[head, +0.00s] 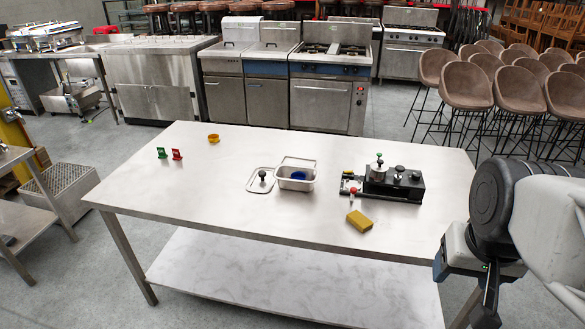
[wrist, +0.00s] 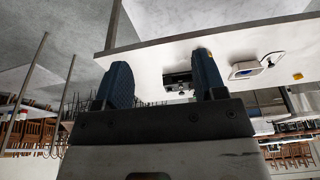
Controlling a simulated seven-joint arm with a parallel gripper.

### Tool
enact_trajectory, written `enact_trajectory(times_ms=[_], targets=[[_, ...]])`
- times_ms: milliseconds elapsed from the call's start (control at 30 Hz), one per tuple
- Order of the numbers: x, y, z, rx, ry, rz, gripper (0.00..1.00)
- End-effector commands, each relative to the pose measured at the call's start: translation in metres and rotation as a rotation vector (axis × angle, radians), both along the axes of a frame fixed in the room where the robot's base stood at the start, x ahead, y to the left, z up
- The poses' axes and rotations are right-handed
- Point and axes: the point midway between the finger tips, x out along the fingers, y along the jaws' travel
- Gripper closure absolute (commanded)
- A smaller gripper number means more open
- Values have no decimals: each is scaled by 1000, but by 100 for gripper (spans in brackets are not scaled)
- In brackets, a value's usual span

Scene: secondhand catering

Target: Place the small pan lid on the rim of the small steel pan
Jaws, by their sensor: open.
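The small pan lid (head: 262,181) is a flat, pale rectangular plate with a black knob. It lies on the table just left of the small steel pan (head: 296,184), a rectangular pan with something blue inside. In the wrist view, the pan (wrist: 244,72) and the lid (wrist: 276,55) show small on the right, beyond my fingers. My gripper (wrist: 162,60) is open, with nothing between its fingers. In the head view it hangs off the table's right front corner, far from both, partly cut off by the frame's lower edge.
A black appliance (head: 405,185) with a small steel pot stands right of the pan. A yellow block (head: 359,221) lies in front. Green (head: 162,153) and red (head: 177,155) items and a yellow cup (head: 214,138) stand left. The table's (head: 200,205) front left is clear.

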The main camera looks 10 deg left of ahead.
Motion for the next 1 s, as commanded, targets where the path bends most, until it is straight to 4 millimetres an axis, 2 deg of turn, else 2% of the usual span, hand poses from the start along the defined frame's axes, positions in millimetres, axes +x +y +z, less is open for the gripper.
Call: enact_trajectory(times_ms=[267,600,1000], targets=[[49,13,17,37,14,-103,36],[126,40,37,94,33,-271,36],[217,81,44,152,62,-470,36]])
